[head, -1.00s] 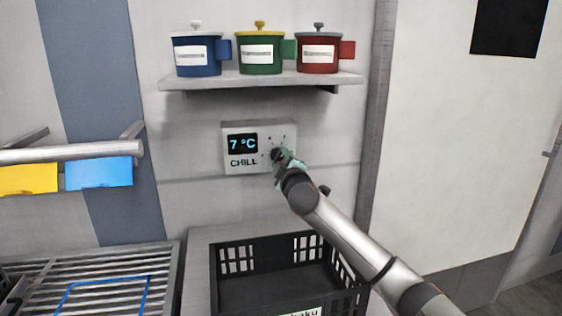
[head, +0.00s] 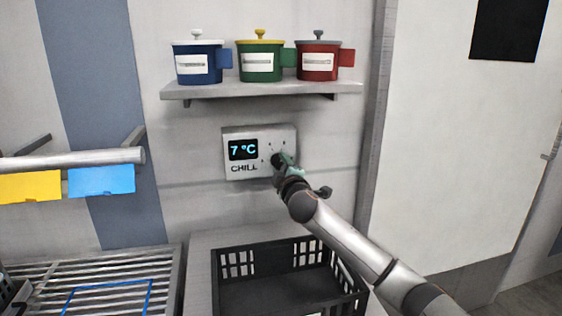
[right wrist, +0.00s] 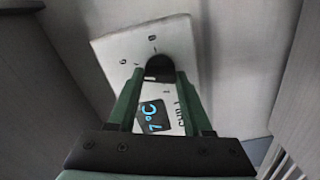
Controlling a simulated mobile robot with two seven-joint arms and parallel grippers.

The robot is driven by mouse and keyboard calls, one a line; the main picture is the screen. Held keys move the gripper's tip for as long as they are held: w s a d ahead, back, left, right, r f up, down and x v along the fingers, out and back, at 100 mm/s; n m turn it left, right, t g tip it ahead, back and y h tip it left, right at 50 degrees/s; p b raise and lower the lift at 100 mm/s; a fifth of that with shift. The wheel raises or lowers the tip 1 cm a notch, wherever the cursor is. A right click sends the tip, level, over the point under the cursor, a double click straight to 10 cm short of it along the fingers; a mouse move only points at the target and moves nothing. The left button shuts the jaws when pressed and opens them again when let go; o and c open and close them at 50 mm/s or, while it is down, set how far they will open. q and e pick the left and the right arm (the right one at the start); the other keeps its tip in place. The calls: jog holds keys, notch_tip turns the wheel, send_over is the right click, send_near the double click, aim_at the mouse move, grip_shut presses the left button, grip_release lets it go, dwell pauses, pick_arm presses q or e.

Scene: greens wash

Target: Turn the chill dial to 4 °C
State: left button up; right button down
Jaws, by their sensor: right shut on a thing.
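The chill unit (head: 237,170) is a pale box on the wall with a dark display (head: 243,149) that reads 7 °C and the word CHILL below it. Its dark round dial (head: 276,159) is on the right part of the face, partly hidden by my gripper. My right gripper (head: 281,163) is at the dial. In the right wrist view, my right gripper (right wrist: 160,80) has its green fingers on either side of the black dial (right wrist: 159,66), shut on it. The display shows tilted there, with scale marks around the dial. My left gripper is not in view.
A shelf (head: 262,89) above the unit holds a blue pot (head: 198,69), a green pot (head: 259,68) and a red pot (head: 317,68). A black crate (head: 288,248) stands below. A rail with yellow and blue cards is at left, above a slatted rack (head: 100,284).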

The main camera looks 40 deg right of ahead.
jog(key=shift+r+n+p, duration=0.25)
jog(key=shift+n+p, duration=0.65)
jog(key=shift+n, duration=0.1)
jog(key=n+p, duration=0.4)
jog(key=n, duration=0.1)
jog(key=shift+f, duration=0.1)
pick_arm(q)
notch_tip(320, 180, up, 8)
jog(key=p, duration=0.2)
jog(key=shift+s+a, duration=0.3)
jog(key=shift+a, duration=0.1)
pick_arm(e)
jog(key=shift+f+n, duration=0.1)
jog(key=shift+n, duration=1.2)
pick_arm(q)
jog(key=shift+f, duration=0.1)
pick_arm(e)
jog(key=shift+c, duration=1.6)
grip_release()
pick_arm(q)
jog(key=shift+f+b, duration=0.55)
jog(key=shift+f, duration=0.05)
pick_arm(e)
jog(key=v, duration=1.2)
jog(key=shift+s, duration=0.25)
